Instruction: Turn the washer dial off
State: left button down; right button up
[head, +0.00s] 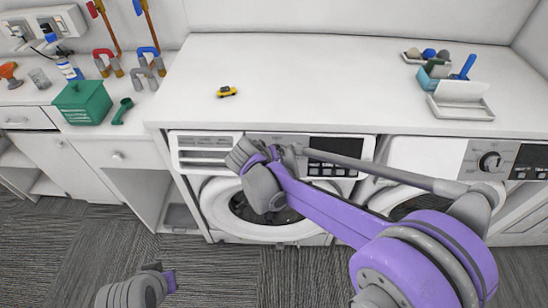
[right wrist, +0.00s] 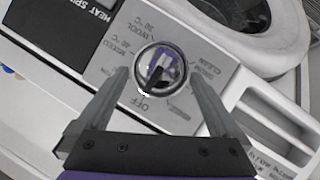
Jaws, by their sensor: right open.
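In the right wrist view, the washer dial (right wrist: 157,68) is a round knob with a shiny rim, set in a grey panel with printed labels. A dark bar on it slants down-left, its lower end close to the OFF label (right wrist: 142,103). My right gripper (right wrist: 160,80) is open, with one finger on each side of the dial; contact cannot be told. In the head view, my right gripper (head: 290,156) is at the control panel of the left washer (head: 215,208) and hides that dial. My left gripper (head: 168,282) is low in the picture, its fingers unclear.
A second washer (head: 425,160) with its own dial (head: 489,161) stands to the right. A green box (head: 83,103) sits at left. Carpet lies in front.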

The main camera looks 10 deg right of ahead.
jog(key=v, duration=1)
jog(key=shift+f, duration=0.1)
jog(key=s+d+f+y, duration=0.2)
jog(key=s+d+f, duration=0.2)
jog(key=s, duration=0.6)
jog(key=s+d+f+g+y, duration=0.1)
jog(key=s+d+f+y, duration=0.2)
jog(key=s, duration=0.8)
jog(key=shift+d+f, duration=0.5)
